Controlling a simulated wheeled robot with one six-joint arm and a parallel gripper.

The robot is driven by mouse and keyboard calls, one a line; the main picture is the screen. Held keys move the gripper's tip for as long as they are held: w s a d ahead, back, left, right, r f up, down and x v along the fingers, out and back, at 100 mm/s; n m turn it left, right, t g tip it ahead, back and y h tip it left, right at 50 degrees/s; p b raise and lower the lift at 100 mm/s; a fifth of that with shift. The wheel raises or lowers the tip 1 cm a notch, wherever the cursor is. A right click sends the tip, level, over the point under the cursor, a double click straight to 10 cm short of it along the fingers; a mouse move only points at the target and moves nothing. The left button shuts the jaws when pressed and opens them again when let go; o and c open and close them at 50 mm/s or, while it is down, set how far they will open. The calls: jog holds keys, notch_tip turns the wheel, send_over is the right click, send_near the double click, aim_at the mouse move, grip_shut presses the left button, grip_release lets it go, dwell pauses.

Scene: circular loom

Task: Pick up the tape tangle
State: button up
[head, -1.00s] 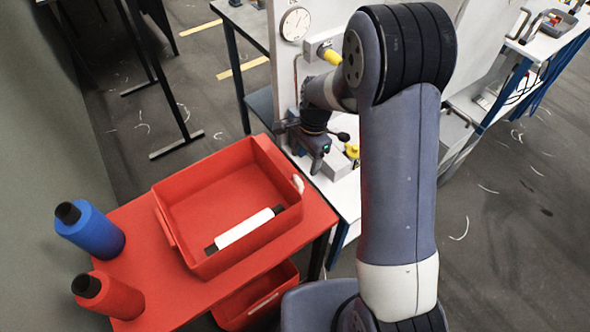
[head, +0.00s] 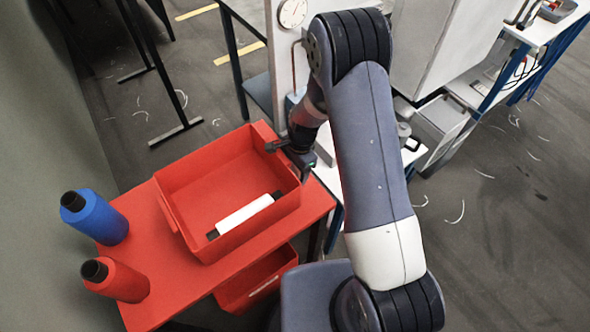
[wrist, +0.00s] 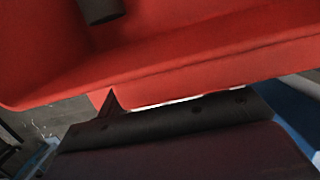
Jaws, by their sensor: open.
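My gripper (head: 290,156) is at the right wall of the red bin, near its back right corner, and is open. In the wrist view its dark parts fill the lower middle, with the red bin (wrist: 200,62) close in front. I cannot make out a tape tangle for certain now. A small white piece showed on the bin's right rim earlier; my gripper covers that area in the head view. A thin pale streak lies just under the bin edge in the wrist view, but I cannot tell what it is.
The red bin (head: 183,222) stands on a red table (head: 140,262) and holds a white roll with black ends (head: 243,214). A blue spool (head: 98,220) and a red spool (head: 118,281) stand at the left. Another red bin (head: 240,290) is below. A machine with a gauge (head: 292,12) stands behind.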

jog(key=shift+c, duration=0.5)
jog(key=c, duration=0.9)
jog(key=shift+c, duration=0.2)
notch_tip(320, 180, up, 18)
jog(key=b, duration=0.2)
jog(key=o, duration=0.4)
jog(key=c, duration=0.5)
jog(key=shift+c, duration=0.2)
